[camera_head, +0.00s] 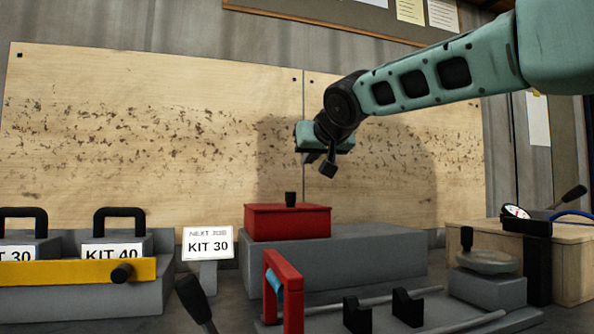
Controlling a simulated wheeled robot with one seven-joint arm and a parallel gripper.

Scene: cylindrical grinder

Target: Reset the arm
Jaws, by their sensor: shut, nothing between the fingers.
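My arm reaches in from the upper right. My gripper (320,165) hangs in the air in front of the wooden back panel. It is above and a little right of the red box's black knob (291,199) and clear of it. Its fingers are together with nothing held. The red box (289,223) rests on a grey block (345,257).
At left, black-handled blocks marked KIT 40 (114,253) and a partly cut-off 30 sit behind a yellow bar (60,272). A sign reads KIT 30 (207,244). In front are a red frame (291,290) and black supports (407,307). A handwheel (487,262) stands right.

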